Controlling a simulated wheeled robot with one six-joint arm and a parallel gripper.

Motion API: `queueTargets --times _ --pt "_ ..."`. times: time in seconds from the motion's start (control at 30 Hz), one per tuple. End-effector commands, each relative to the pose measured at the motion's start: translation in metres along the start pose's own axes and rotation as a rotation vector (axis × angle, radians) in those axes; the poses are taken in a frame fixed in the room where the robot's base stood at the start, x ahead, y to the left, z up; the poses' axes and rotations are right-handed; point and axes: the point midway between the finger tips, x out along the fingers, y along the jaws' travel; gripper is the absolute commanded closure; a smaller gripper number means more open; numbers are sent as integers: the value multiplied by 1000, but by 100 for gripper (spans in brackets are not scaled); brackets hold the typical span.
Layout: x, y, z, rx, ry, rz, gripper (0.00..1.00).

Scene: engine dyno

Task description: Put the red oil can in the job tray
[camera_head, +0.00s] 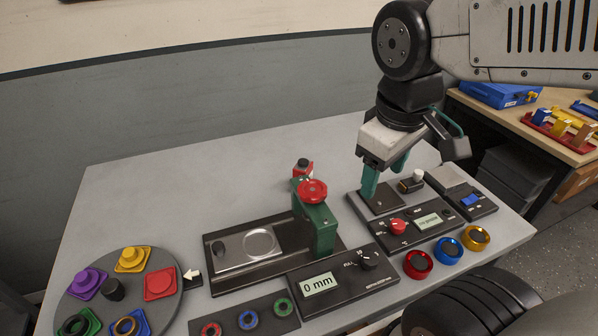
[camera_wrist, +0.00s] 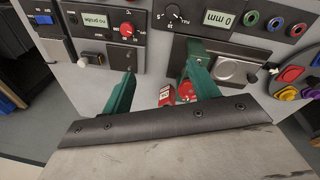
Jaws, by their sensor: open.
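A small red object with a dark top, which looks like the red oil can (camera_head: 303,169), stands on the grey table behind the green press. In the wrist view a red thing with a white label (camera_wrist: 165,95) shows between the fingers and is probably the same can. My gripper (camera_head: 385,175) is open and empty, to the right of the can and above the black probe panel. Its green fingers also show in the wrist view (camera_wrist: 162,82). A red tray (camera_head: 562,137) with coloured pieces lies on the wooden bench at right; I cannot tell whether it is the job tray.
The green press (camera_head: 318,230) with a red knob stands near the can. Control panels (camera_head: 345,283), coloured rings (camera_head: 418,264) and a round turntable (camera_head: 118,300) with coloured pieces line the front. A blue case (camera_head: 500,95) sits on the bench. The table's back left is clear.

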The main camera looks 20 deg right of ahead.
Motion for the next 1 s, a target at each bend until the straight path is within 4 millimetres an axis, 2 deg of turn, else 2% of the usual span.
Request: queueTargets --times 0.1,0.3,0.5,0.6,0.8,1.0 --pt "16 17 -37 -314 -27 57 40" --pt "49 34 -103 -901 -77 140 40" --pt "92 32 -167 -1478 -135 196 40" --pt "112 27 -190 -1704 -159 211 40" --pt "134 19 -215 -1961 -185 227 40" --pt "154 21 -221 -2007 -191 229 40"
